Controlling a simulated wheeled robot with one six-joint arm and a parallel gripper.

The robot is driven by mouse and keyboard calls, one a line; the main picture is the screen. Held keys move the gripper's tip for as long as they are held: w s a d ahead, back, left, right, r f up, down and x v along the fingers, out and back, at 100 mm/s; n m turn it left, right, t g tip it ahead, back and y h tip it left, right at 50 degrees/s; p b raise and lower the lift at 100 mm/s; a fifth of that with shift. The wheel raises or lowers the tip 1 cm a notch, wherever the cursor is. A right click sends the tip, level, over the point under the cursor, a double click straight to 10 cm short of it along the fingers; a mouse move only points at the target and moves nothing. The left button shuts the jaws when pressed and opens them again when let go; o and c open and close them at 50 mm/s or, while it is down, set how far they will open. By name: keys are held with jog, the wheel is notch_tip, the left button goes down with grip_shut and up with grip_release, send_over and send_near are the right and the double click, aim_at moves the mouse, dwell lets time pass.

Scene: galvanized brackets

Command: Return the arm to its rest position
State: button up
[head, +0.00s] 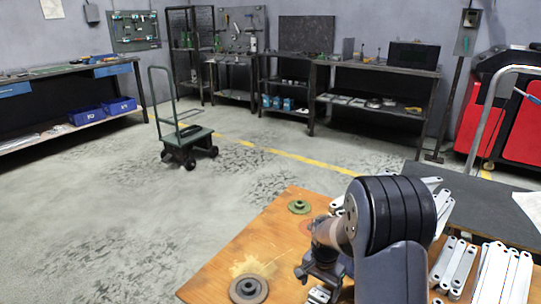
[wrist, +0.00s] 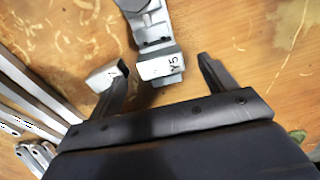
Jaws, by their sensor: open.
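My gripper (wrist: 160,92) is open in the wrist view, its two dark fingers spread apart over the wooden table. A galvanized bracket (wrist: 154,42) with a marked end reading "Y5" lies between and beyond the fingertips, not gripped. A second short metal piece (wrist: 104,76) lies by the left finger; I cannot tell whether they touch. In the head view my gripper (head: 318,278) hangs low over the wooden table (head: 215,285), partly hidden by my dark arm links.
Several galvanized brackets (head: 495,275) lie in rows on the table's right. A green round part (head: 299,207) and a dark round part (head: 248,289) lie on its left side. A green trolley (head: 187,136) stands on the open floor. Workbenches (head: 375,65) line the walls.

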aim_at(318, 297)
notch_tip(318, 297, down, 4)
jog(key=shift+r+b, duration=0.1)
jog(key=shift+b, duration=0.4)
jog(key=shift+r+p, duration=1.15)
jog(key=shift+r, duration=0.45)
